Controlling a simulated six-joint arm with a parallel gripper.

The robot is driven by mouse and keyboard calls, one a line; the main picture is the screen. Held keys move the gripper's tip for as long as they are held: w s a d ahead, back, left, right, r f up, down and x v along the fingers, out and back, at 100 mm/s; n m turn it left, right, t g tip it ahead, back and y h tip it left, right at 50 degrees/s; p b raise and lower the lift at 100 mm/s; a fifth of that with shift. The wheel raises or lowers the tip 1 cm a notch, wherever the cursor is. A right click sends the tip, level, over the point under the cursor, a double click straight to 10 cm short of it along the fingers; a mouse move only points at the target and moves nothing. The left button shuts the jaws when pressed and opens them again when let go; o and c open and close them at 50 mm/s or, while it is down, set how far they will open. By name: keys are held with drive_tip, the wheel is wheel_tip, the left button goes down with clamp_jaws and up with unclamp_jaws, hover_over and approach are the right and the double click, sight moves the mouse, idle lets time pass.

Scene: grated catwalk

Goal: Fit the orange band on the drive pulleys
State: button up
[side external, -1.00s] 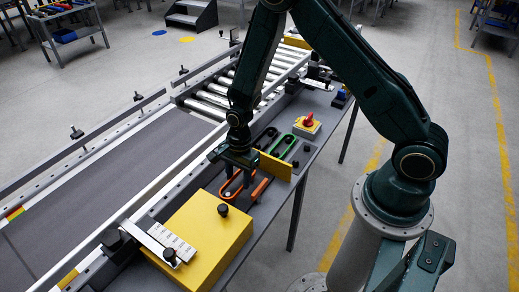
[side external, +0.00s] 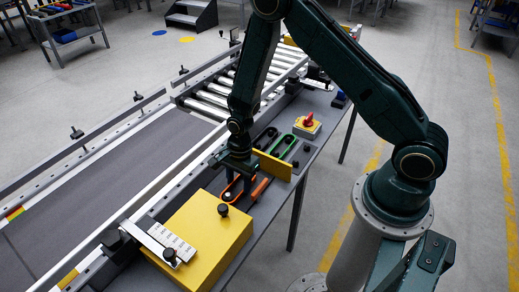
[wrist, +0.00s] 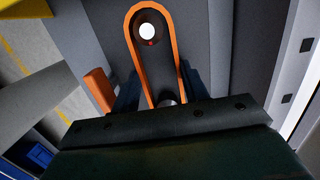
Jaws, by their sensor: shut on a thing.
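The orange band (wrist: 133,50) is a long loop in the wrist view. Its far end curves around a pulley with a white cap (wrist: 147,31), and its near end runs towards a metal pulley (wrist: 168,99) partly hidden by my gripper. Part of the band (side external: 226,194) also shows in the side view beneath my gripper. My gripper (side external: 234,180) is low over the bench and shut on the band, with a dark finger on each side of the loop in the wrist view (wrist: 160,88). How the near end sits on its pulley is hidden.
An orange block (wrist: 98,88) stands beside the band. A yellow upright plate (side external: 275,165) is close to my gripper, with a green band (side external: 283,146) behind it. A yellow box (side external: 205,228) lies in front. A red knob (side external: 308,119) and conveyor (side external: 110,165) are nearby.

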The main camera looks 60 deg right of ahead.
drive_tip(key=o, duration=1.4)
drive_tip(key=shift+o, duration=0.2)
drive_tip(key=shift+r, duration=0.15)
wheel_tip(320, 180, up, 8)
idle(0.7)
